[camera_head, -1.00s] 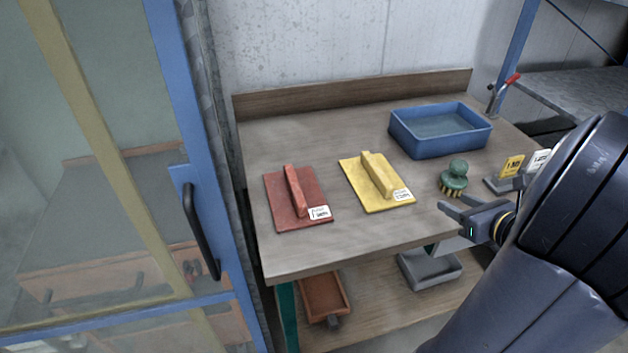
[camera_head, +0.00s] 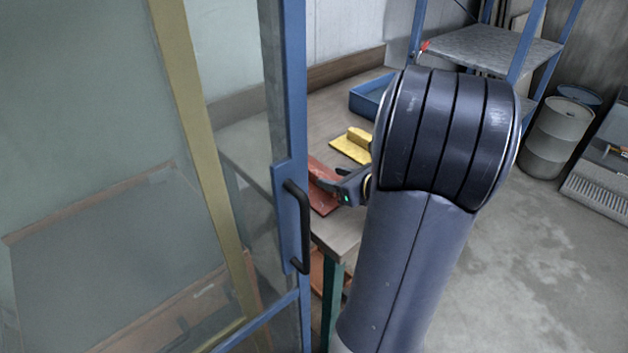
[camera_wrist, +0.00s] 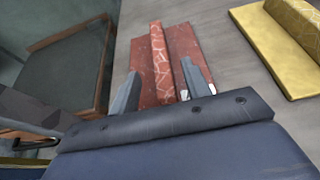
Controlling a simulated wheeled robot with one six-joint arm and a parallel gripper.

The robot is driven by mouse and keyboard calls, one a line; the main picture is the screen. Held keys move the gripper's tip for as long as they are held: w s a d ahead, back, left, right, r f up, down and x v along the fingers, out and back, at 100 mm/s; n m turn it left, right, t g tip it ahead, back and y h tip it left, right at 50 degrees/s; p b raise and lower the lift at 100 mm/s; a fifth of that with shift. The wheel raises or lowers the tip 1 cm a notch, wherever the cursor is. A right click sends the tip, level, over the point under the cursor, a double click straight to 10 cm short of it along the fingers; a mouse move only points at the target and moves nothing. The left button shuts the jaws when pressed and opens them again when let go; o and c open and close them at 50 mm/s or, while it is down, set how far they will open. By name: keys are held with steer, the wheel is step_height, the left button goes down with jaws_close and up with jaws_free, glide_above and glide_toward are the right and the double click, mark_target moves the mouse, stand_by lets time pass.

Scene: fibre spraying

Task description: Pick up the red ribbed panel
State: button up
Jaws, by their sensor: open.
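The red ribbed panel (camera_wrist: 176,45) lies flat on the workbench, with one raised rib along its middle. In the wrist view my gripper (camera_wrist: 159,68) is open, with one finger on each side of the rib. I cannot tell whether the fingers touch it. The white label at the near right is mostly hidden by the right finger. In the head view my gripper (camera_head: 330,178) is over the red panel (camera_head: 322,203), which the blue door frame and my gripper partly hide.
A blue-framed glass door (camera_head: 289,150) with a black handle stands close left of my arm. The yellow panel (camera_head: 352,146) lies right of the red one, and the blue tray (camera_head: 366,98) sits farther back. Drums (camera_head: 558,135) stand right, beyond open floor.

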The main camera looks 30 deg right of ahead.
mark_target(322, 175)
steer(key=shift+p+x, duration=0.35)
steer(key=shift+x, duration=2.5)
steer(key=shift+f, duration=0.15)
steer(key=shift+c, duration=0.4)
steer(key=shift+s, duration=0.1)
jaws_close()
